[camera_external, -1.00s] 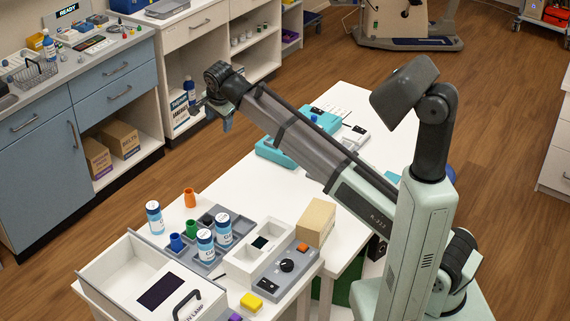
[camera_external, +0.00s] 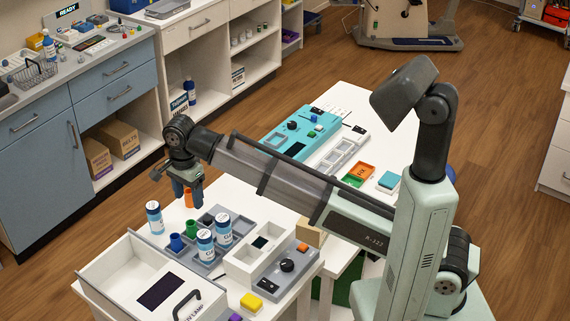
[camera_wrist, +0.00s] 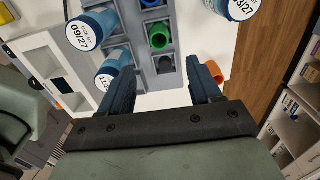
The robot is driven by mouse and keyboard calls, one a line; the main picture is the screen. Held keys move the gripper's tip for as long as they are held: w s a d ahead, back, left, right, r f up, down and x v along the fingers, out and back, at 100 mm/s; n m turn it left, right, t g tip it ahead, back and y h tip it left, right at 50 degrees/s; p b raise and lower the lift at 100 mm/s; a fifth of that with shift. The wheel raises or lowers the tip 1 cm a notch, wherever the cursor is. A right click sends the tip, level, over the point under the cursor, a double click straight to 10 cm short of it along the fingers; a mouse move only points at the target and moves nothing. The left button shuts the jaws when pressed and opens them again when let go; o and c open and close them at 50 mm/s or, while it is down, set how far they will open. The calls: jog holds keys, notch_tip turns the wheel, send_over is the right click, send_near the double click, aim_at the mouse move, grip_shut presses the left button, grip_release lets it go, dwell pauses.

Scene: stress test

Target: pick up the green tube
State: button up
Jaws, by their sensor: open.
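The small green tube (camera_external: 192,230) stands in a compartment of a grey tray on the white table, and its open top also shows in the wrist view (camera_wrist: 158,38). My gripper (camera_external: 188,199) is above the table, behind the tray in the external view. In the wrist view my gripper (camera_wrist: 162,78) is open, with its two dark fingers apart and nothing held between them. The green tube appears ahead of the gap between the fingertips, apart from both.
A blue tube (camera_external: 177,242) and labelled bottles (camera_external: 205,246) stand near the green tube. An orange tube (camera_external: 189,198) is close to my gripper and appears beside the right finger (camera_wrist: 217,73). A white drawer-like box (camera_external: 130,262) lies in front of the tray.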

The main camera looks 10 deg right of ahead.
send_over(191, 223)
jog(key=f, duration=0.5)
jog(key=shift+s+d+f, duration=0.1)
jog(key=shift+s+d, duration=0.15)
jog(key=shift+s, duration=0.1)
jog(key=shift+s+a+f, duration=0.15)
jog(key=shift+f, duration=1.15)
jog(key=shift+s+a+f, duration=0.1)
jog(key=shift+s+f, duration=0.05)
jog(key=shift+f, duration=1.1)
jog(key=shift+c, duration=0.2)
jog(key=c, duration=1.1)
